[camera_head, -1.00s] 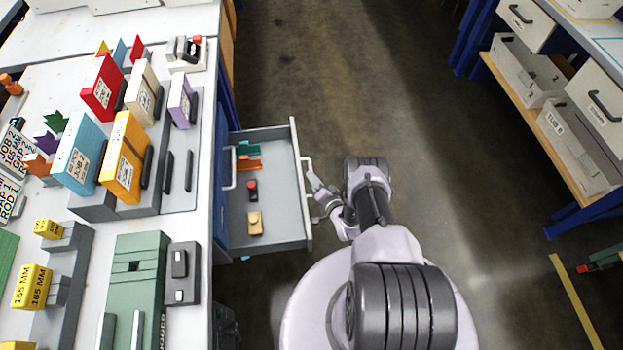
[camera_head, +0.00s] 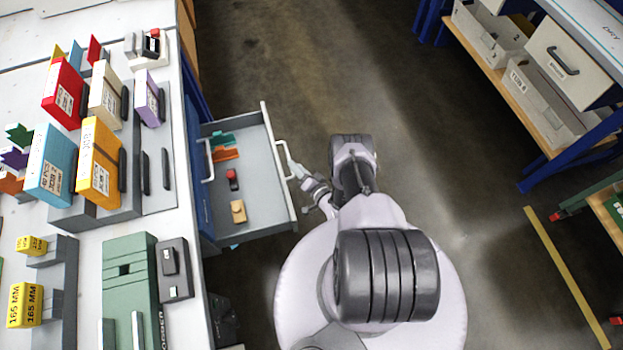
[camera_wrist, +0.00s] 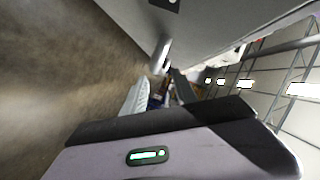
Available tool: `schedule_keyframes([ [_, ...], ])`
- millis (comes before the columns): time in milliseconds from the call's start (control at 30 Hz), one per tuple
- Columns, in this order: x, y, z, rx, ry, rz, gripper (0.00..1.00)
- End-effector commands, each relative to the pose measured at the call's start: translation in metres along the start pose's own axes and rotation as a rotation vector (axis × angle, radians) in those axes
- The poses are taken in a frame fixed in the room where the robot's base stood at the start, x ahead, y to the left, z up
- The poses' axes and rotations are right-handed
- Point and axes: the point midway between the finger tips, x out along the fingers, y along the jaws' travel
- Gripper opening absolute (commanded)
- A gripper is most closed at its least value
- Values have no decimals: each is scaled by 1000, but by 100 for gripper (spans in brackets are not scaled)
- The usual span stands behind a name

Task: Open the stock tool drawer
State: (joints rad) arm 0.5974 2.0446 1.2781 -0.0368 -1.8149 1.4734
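The stock tool drawer (camera_head: 262,206) is a grey tray that stands pulled well out from the blue cabinet under the left bench. Its pale bar handle (camera_head: 285,160) is on the front panel, and a bar that seems to be this handle shows in the wrist view (camera_wrist: 160,55). My gripper (camera_head: 294,167) is right beside the handle, on the outer side of the drawer front. In the wrist view my gripper's fingers (camera_wrist: 160,90) look apart, with a gap between them. Whether they touch the handle is hidden.
The drawer holds green and orange pieces (camera_head: 225,153), a black-and-red item (camera_head: 233,180) and a tan block (camera_head: 238,211). The left bench (camera_head: 187,260) carries boxes and fixtures. A shelf rack (camera_head: 480,70) stands at right. The floor (camera_head: 440,180) between is clear.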

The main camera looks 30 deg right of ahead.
Motion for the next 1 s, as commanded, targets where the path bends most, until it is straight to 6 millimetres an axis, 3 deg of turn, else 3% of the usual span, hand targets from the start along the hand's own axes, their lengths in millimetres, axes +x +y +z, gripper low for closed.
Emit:
schedule_keyframes([
  [200, -66, 0, -2, 5, 5, 5, 34],
  [400, -113, 0, -2, 3, 5, 3, 34],
  [600, -129, -1, -1, 1, 3, 0, 34],
  [1000, -127, 0, -3, -5, 0, 2, 34],
])
